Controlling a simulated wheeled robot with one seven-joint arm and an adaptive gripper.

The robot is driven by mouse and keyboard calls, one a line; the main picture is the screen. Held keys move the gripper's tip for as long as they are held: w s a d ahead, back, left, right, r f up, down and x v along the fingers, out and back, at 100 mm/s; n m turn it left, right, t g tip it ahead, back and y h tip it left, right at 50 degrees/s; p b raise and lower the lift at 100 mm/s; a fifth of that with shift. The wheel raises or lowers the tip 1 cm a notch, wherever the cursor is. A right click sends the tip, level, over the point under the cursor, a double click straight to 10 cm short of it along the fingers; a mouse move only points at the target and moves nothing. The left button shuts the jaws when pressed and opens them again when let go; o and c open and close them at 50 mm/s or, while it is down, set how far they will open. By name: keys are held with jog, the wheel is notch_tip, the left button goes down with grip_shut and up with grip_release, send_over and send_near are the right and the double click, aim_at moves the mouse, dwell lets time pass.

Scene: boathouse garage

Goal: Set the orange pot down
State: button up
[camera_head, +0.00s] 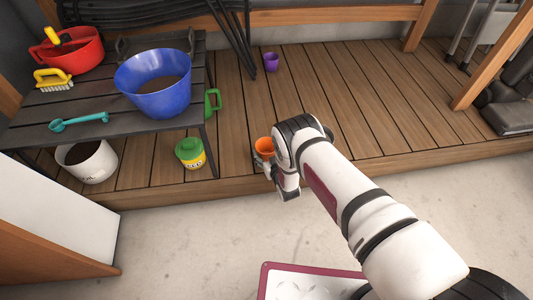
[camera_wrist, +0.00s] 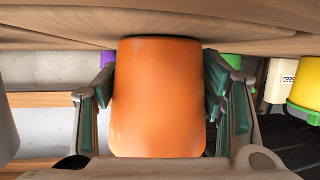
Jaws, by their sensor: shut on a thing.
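The orange pot (camera_head: 265,146) is at the front part of the wooden deck, in my gripper (camera_head: 266,162). In the wrist view the orange pot (camera_wrist: 157,95) fills the middle, with a finger of my gripper (camera_wrist: 160,100) on each side. My gripper is shut on it. The wrist picture looks upside down, with the deck at the top. The pot's end is very close to the deck boards; I cannot tell whether it touches. In the head view my arm and gripper hide part of the pot.
The wooden deck (camera_head: 330,95) is mostly clear behind the pot. A purple pot (camera_head: 271,62) stands at the back. A dark table (camera_head: 40,112) holds a blue tub (camera_head: 160,100). A white bucket (camera_head: 98,163) is below it.

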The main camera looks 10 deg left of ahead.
jog(key=o, duration=1.5)
jog(key=shift+f, duration=0.1)
jog(key=shift+c, duration=0.2)
jog(key=shift+s+d, duration=0.1)
jog(key=v, duration=1.1)
jog(key=shift+s, duration=0.35)
jog(key=shift+d, duration=0.1)
grip_shut()
